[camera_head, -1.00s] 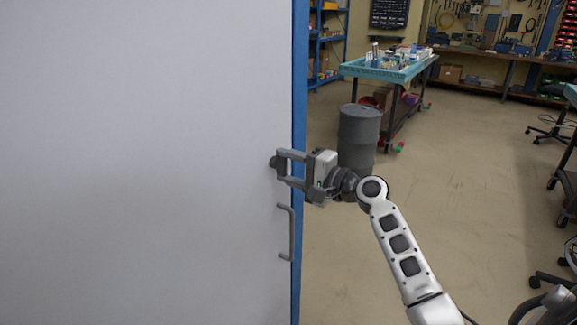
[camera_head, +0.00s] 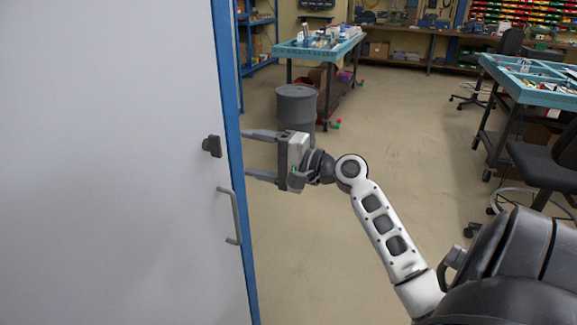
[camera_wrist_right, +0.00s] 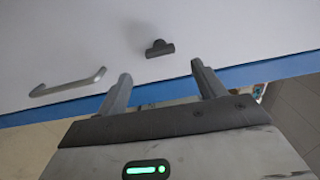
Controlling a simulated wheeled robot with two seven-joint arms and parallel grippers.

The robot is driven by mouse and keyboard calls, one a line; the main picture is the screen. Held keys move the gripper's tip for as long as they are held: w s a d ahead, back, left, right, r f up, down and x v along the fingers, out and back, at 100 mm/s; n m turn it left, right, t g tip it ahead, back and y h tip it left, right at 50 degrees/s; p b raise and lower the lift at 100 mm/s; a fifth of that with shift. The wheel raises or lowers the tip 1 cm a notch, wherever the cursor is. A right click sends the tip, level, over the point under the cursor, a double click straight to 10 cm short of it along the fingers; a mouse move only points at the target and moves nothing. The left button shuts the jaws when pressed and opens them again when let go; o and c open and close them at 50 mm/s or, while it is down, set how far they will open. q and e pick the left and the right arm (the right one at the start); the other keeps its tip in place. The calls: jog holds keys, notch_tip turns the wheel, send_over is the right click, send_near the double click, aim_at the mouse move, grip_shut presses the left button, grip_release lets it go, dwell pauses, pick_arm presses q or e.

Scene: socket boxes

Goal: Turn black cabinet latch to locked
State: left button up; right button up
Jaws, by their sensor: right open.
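The black latch (camera_head: 212,146) is a small dark knob on the pale grey cabinet door (camera_head: 110,170), near its blue right edge. Its bar looks upright, about parallel to that edge. My right gripper (camera_head: 246,153) is open and empty, its two fingers pointing left at the door edge, to the right of the latch and apart from it. In the right wrist view the latch (camera_wrist_right: 159,48) shows whole, beyond and between the open fingertips (camera_wrist_right: 160,72). My left gripper is out of view.
A grey bar handle (camera_head: 233,215) stands out from the door below the latch. A grey drum (camera_head: 296,105) and a teal-topped workbench (camera_head: 318,47) stand behind. A second teal table (camera_head: 530,78) and a dark chair (camera_head: 548,165) are at the right.

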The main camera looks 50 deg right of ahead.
jog(key=b+v, duration=0.1)
jog(key=v, duration=0.7)
jog(key=s+a+f+n+g+h, duration=0.15)
jog(key=a+f, duration=0.25)
jog(key=f, duration=0.4)
jog(key=a+f+n+g+h, duration=0.1)
jog(key=a+f+n+g, duration=0.15)
jog(key=f, duration=0.55)
jog(key=s+a+f+n+g+h, duration=0.1)
jog(key=a+f+n, duration=0.1)
jog(key=a+f, duration=0.4)
jog(key=s+a+f+n, duration=0.4)
jog(key=a+n, duration=0.1)
jog(key=a, duration=0.2)
jog(key=s+a+f+n+g, duration=0.1)
jog(key=s+a+f+n, duration=0.3)
jog(key=s+a+n, duration=0.1)
jog(key=shift+a+f, duration=0.2)
jog(key=shift+a, duration=0.65)
